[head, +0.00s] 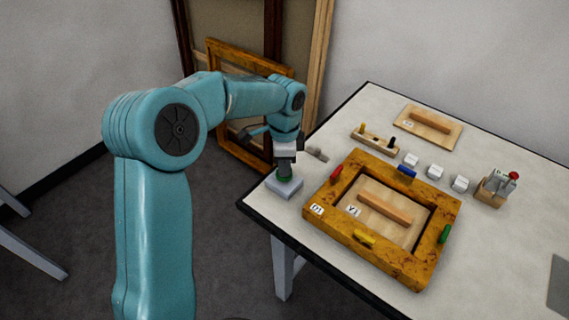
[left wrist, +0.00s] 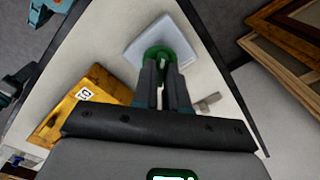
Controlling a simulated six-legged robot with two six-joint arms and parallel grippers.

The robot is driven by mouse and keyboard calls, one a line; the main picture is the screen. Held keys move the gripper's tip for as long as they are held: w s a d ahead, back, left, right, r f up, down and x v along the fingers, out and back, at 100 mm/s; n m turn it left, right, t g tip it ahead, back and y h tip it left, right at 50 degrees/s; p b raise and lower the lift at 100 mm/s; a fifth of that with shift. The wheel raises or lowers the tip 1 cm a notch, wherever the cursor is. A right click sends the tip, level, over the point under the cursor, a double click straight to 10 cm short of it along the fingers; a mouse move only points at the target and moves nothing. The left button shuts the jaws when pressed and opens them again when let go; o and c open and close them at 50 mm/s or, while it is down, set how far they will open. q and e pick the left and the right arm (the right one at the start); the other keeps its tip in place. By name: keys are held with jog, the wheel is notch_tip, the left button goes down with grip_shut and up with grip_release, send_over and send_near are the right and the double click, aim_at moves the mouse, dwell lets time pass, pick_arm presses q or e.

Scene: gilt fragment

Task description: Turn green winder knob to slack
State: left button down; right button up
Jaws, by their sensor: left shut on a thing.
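The green winder knob (head: 284,179) sits on top of a pale grey block (head: 285,189) at the near left corner of the table. My left gripper (head: 285,167) points down over the block and is shut on the knob. In the left wrist view the two fingers (left wrist: 166,72) reach onto the green knob (left wrist: 158,53), with the pale block (left wrist: 137,52) beneath it. The fingers hide part of the knob, and I cannot tell how far it is turned.
Right of the block lies a wooden frame (head: 326,232) with coloured pegs and a panel inside. A small grey piece (head: 317,154) lies behind. White cubes (head: 435,171), a peg rack (head: 375,144), a board (head: 440,133) and a tool holder (head: 491,192) stand further off. The table edge is close.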

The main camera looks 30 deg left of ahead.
pick_arm(q)
jog(key=n, duration=0.5)
jog(key=shift+a+n, duration=0.1)
jog(key=shift+n, duration=0.2)
jog(key=n+b, duration=0.1)
jog(key=n, duration=0.4)
jog(key=n+b, duration=0.1)
jog(key=n, duration=0.4)
jog(key=shift+n, duration=0.4)
jog(key=n, duration=0.5)
jog(key=shift+f+b, duration=0.1)
jog(key=shift+b, duration=0.2)
jog(key=n, duration=0.6)
jog(key=shift+b, duration=0.4)
jog(key=n, duration=0.5)
jog(key=shift+b, duration=0.35)
jog(key=n, duration=0.6)
jog(key=shift+n+b, duration=0.3)
jog(key=shift+b, duration=0.1)
jog(key=n, duration=0.5)
jog(key=shift+b, duration=0.3)
